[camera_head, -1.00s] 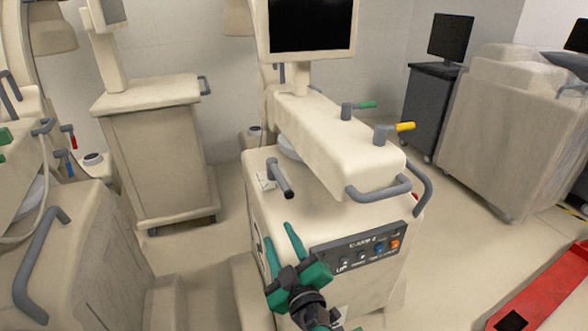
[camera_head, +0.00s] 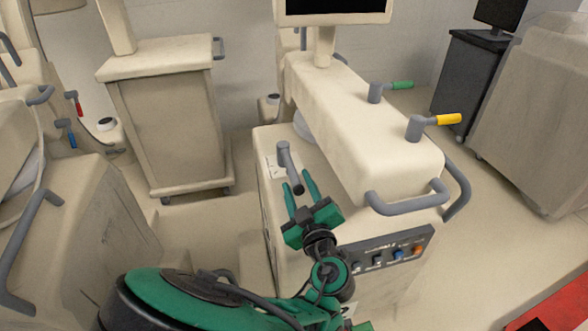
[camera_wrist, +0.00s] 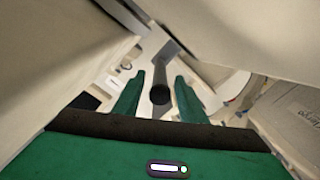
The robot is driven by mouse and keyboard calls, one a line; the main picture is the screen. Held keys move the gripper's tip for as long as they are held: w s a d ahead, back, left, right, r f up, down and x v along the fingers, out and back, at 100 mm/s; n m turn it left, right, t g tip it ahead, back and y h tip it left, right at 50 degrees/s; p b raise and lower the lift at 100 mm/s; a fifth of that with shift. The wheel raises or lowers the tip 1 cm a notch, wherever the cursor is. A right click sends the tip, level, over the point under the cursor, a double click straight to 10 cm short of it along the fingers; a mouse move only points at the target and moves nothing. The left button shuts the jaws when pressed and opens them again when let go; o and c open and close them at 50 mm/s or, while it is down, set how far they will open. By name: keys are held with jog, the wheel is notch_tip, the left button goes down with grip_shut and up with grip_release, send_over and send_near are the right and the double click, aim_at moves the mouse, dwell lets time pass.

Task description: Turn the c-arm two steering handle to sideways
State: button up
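The C-arm two cart (camera_head: 262,205) is cream, with a control panel (camera_head: 390,252) on its front; the panel lettering is blurred now. Its steering handle (camera_head: 289,167) is a grey lever on a short post above a white marked plate (camera_head: 271,167), at the left of the cart top. The lever points toward the front of the cart, toward me. In the wrist view, the handle's dark round end (camera_wrist: 160,95) shows between my two spread fingers (camera_wrist: 159,84). I cannot tell whether either finger touches it.
The cart's overhanging cream arm (camera_head: 365,135) carries a green-tipped lever (camera_head: 390,90), a yellow-tipped lever (camera_head: 432,123) and a grey push bar (camera_head: 408,200), right of my gripper. Another cream cart (camera_head: 165,120) stands behind left. A red object (camera_head: 560,310) lies on the floor at right.

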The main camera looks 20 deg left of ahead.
aim_at(292, 170)
jog(key=shift+x, duration=3.2)
grip_shut()
jog(key=shift+s, duration=0.1)
